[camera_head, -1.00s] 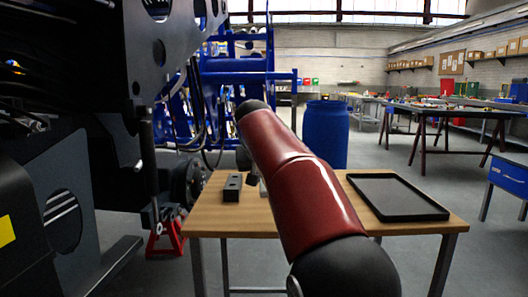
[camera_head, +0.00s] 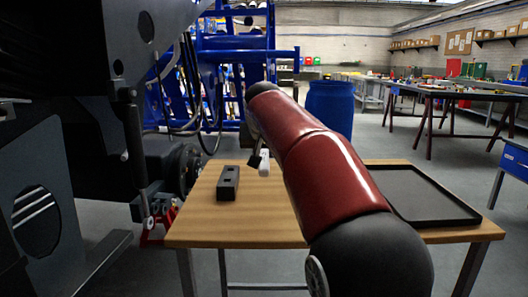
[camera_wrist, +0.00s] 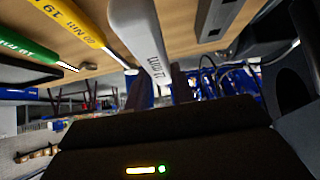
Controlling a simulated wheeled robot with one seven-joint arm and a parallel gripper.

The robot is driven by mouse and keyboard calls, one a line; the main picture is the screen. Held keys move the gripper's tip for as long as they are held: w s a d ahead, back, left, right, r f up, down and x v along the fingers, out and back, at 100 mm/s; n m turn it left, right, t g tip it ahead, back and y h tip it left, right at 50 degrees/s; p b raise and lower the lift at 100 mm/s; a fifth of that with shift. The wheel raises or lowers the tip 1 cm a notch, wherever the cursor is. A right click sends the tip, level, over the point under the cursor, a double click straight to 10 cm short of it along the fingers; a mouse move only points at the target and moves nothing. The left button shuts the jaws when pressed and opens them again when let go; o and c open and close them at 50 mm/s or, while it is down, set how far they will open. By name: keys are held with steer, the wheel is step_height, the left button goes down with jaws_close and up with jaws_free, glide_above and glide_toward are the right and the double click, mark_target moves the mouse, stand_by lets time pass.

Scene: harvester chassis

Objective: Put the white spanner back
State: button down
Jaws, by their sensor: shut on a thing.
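The white spanner (camera_wrist: 143,40) is in my gripper, its handle marked in mm in the wrist view. In the head view its white end (camera_head: 264,162) shows just left of my red arm, above the wooden table (camera_head: 200,225). My gripper (camera_wrist: 160,88) is shut on it; in the head view the gripper (camera_head: 255,160) is small and mostly hidden by the arm. A dark slotted block (camera_head: 228,183) stands on the table, left of the spanner. It also shows in the wrist view (camera_wrist: 215,18), beside the spanner and apart from it.
A yellow tool (camera_wrist: 72,28) and a green tool (camera_wrist: 25,48) show in the wrist view. A black tray (camera_head: 425,200) lies on the table's right, partly behind my arm. The dark machine (camera_head: 60,120) stands close on the left. A blue barrel (camera_head: 331,105) stands behind the table.

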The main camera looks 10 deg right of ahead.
mark_target(264, 167)
steer(key=shift+f+b, duration=3.15)
steer(key=shift+f, duration=0.8)
steer(key=c, duration=1.1)
jaws_free()
steer(key=v, duration=0.7)
steer(key=shift+s+a+r+p, duration=0.1)
steer(key=shift+s+r+p, duration=0.15)
steer(key=shift+s+p, duration=0.1)
